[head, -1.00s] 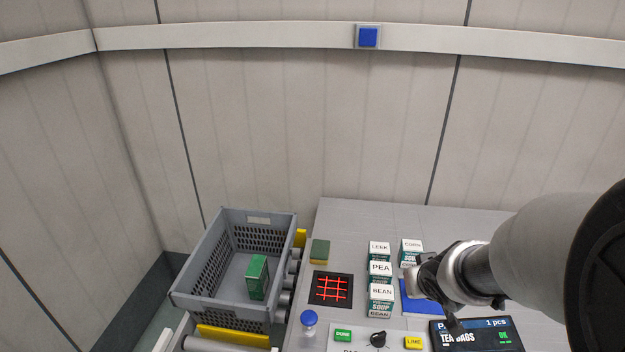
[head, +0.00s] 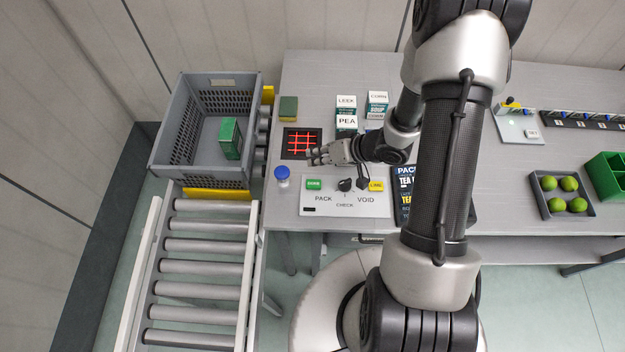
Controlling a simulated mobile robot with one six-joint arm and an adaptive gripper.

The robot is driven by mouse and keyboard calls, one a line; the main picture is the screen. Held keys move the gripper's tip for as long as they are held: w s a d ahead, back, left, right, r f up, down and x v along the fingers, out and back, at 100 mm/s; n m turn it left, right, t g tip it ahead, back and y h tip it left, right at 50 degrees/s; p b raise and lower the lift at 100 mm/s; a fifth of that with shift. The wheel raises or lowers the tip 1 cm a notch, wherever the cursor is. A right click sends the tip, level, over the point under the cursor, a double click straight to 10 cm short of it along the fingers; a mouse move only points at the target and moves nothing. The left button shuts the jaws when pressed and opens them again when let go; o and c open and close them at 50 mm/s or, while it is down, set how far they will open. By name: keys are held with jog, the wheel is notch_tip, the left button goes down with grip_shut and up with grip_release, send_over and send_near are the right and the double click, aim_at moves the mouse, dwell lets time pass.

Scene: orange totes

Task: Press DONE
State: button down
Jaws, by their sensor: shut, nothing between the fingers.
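The green DONE button (head: 314,184) sits at the upper left of the white control panel (head: 335,209) near the table's front edge. A black knob (head: 346,185) and a yellow LINE button (head: 376,185) share that panel. My gripper (head: 314,157) is shut and empty. Its fingertips point left and show just behind the DONE button in the picture, by the edge of the black scanner with red lines (head: 301,139). Its height above the panel cannot be told.
A grey crate (head: 165,131) holding a green box (head: 230,139) stands on the left by the roller conveyor (head: 205,258). A blue-capped bottle (head: 282,176) stands left of the panel. Soup boxes (head: 347,121) stand behind my gripper. A tray of limes (head: 535,189) is at right.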

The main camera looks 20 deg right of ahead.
jog(key=shift+f, duration=0.1)
jog(key=b, duration=0.9)
send_over(316, 181)
notch_tip(316, 181, down, 8)
jog(key=shift+r, duration=0.1)
jog(key=shift+f, duration=0.4)
jog(key=shift+f, duration=0.15)
dwell(0.6)
jog(key=shift+f, duration=0.25)
jog(key=shift+f, duration=0.55)
dwell(0.6)
jog(key=shift+r, duration=0.15)
jog(key=shift+r+p, duration=0.85)
jog(key=shift+p, duration=0.1)
